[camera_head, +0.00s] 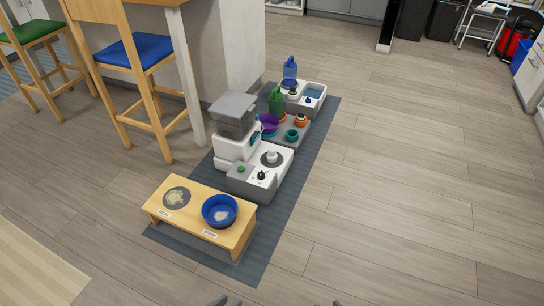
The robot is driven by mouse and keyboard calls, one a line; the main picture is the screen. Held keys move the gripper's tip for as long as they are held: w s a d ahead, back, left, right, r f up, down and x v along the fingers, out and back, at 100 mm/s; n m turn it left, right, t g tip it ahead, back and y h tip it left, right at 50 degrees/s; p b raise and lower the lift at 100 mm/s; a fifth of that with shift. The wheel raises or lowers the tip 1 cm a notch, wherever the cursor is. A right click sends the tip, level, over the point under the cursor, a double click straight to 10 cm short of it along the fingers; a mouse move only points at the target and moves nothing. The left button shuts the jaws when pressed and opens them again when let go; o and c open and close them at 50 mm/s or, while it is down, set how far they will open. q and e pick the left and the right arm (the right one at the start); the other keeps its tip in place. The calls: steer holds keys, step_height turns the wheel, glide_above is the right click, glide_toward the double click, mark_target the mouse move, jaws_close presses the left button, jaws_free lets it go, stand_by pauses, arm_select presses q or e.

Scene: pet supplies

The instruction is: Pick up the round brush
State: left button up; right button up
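I cannot make out a round brush for certain; the items on the floor mat are small and far off. A small white rounded item (272,156) stands on a dark disc on a white and grey unit (258,178); I cannot tell what it is. Small teal (291,135) and orange (300,120) items lie on a grey tray (292,146) behind it. My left gripper (226,301) shows only as dark tips at the bottom edge, far from these things. Only a sliver of my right gripper (338,303) shows at the bottom edge.
A wooden feeder stand (185,222) with a blue bowl (219,211) is nearest on the dark mat (270,235). A grey-lidded bin (235,125), purple bowl (268,124) and green jug (277,102) stand behind. Stools and a counter are left. The floor to the right is clear.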

arm_select(q)
steer(key=shift+f, duration=0.1)
arm_select(e)
steer(key=shift+f, duration=0.1)
